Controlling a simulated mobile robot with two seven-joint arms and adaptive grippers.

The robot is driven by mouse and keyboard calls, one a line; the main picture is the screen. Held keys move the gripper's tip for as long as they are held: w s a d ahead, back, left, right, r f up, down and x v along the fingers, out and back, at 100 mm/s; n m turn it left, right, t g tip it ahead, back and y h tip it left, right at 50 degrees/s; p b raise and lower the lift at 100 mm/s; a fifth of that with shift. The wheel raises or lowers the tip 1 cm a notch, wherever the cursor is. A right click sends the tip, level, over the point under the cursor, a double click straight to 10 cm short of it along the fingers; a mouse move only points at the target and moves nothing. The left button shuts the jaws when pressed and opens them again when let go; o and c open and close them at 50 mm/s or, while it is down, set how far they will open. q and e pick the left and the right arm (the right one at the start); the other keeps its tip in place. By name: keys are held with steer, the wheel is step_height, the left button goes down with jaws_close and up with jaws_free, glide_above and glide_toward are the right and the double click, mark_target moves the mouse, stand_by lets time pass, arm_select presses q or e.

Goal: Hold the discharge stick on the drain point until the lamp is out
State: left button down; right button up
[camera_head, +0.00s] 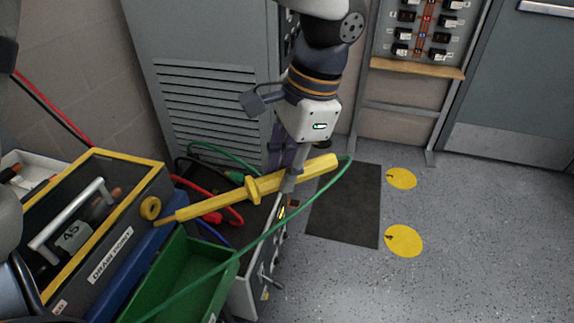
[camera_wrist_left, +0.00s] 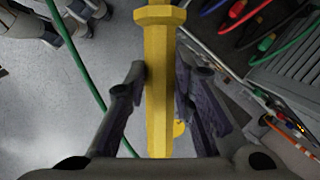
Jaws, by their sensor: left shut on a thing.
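The yellow discharge stick (camera_head: 250,190) lies across the middle of the head view, with a green cable running from its rear end. My left gripper (camera_head: 291,170) is shut on its rear part; the left wrist view shows the yellow shaft (camera_wrist_left: 158,90) between the two fingers. The stick's thin tip points left and ends just below and right of a yellow ring (camera_head: 150,208) on a grey, yellow-rimmed box (camera_head: 85,230) labelled "DRAIN POINT". I cannot tell whether the tip touches the box. I cannot make out the lamp for certain. My right gripper is not in view.
A green bin (camera_head: 190,280) and a blue one (camera_head: 135,265) stand beside the box. Red and green leads lie behind the stick, near a grey louvred cabinet (camera_head: 210,110). A dark mat (camera_head: 345,207) and yellow floor discs (camera_head: 403,240) lie right, with open floor beyond.

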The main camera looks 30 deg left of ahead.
mark_target(319, 160)
arm_select(q)
steer(key=shift+s+a, duration=0.3)
steer(key=shift+s, duration=0.1)
stand_by(1.0)
stand_by(3.4)
steer(key=w+d, duration=0.2)
steer(key=w+d+b, duration=0.1)
steer(key=w, duration=0.1)
steer(key=shift+w+d+r, duration=0.15)
steer(key=shift+w+d, duration=0.2)
steer(key=shift+d, duration=0.05)
steer(key=shift+w+d+r, duration=0.2)
steer(key=shift+w+d, duration=0.15)
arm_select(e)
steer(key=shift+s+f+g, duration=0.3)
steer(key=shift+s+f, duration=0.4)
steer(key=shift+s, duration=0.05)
arm_select(q)
steer(key=s+a+f+n+g+h, duration=0.1)
steer(key=s+a+f+n, duration=0.1)
steer(key=s+f+n, duration=0.5)
step_height(319, 160, down, 2)
steer(key=shift+f+n, duration=0.2)
steer(key=shift+n, duration=0.1)
steer(key=shift+w+a, duration=0.1)
